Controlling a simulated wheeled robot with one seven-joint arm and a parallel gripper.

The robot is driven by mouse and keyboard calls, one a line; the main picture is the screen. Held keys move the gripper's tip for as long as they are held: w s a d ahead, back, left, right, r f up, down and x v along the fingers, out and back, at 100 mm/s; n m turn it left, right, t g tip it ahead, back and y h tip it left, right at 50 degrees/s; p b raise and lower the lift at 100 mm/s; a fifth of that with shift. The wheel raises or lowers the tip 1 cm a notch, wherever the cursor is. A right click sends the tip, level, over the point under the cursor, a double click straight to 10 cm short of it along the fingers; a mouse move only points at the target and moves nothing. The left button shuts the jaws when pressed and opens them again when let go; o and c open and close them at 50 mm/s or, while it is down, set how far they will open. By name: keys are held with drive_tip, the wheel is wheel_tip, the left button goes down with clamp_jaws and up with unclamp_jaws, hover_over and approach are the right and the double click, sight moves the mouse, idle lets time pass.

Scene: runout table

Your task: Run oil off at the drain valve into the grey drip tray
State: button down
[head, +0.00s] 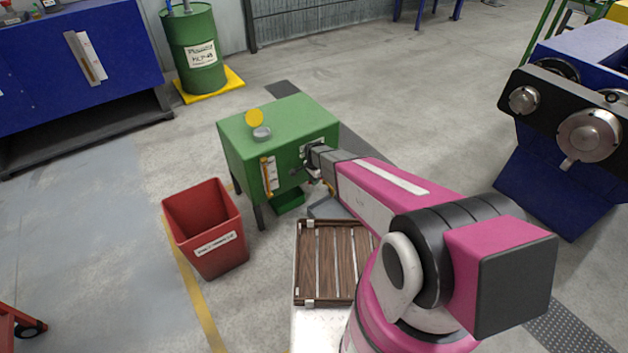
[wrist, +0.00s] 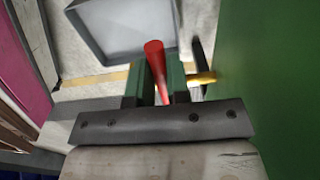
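The green tank (head: 290,115) stands on legs, with a yellow filler cap and a sight gauge (head: 269,174). My gripper (head: 318,168) is at the tank's right front side. In the wrist view, the fingers (wrist: 160,85) lie close on both sides of a red valve handle (wrist: 154,60) and appear shut on it. A brass-coloured valve part (wrist: 203,78) sticks out from the tank wall, right of the fingers. The grey drip tray (wrist: 85,35) lies below on the floor and looks empty. In the head view, my arm partly hides it. I see no oil running.
A red bin (head: 205,230) stands left of the tank. A slatted wooden crate (head: 325,260) is in front, beside my arm. A green tray (head: 288,203) sits under the tank. A green drum (head: 195,50) stands behind. A blue machine (head: 575,130) is at right.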

drive_tip(key=n, duration=0.1)
drive_tip(key=s+d+n, duration=0.1)
drive_tip(key=n, duration=0.1)
drive_tip(key=shift+s+d, duration=0.1)
idle(0.4)
drive_tip(key=n, duration=0.1)
drive_tip(key=s+d+n, duration=0.1)
drive_tip(key=shift+d+n, duration=0.15)
drive_tip(key=shift+n, duration=0.25)
drive_tip(key=n, duration=0.1)
drive_tip(key=d+n, duration=0.1)
drive_tip(key=shift+s+d+n, duration=0.2)
drive_tip(key=shift+d+n, duration=0.1)
drive_tip(key=shift+n, duration=0.1)
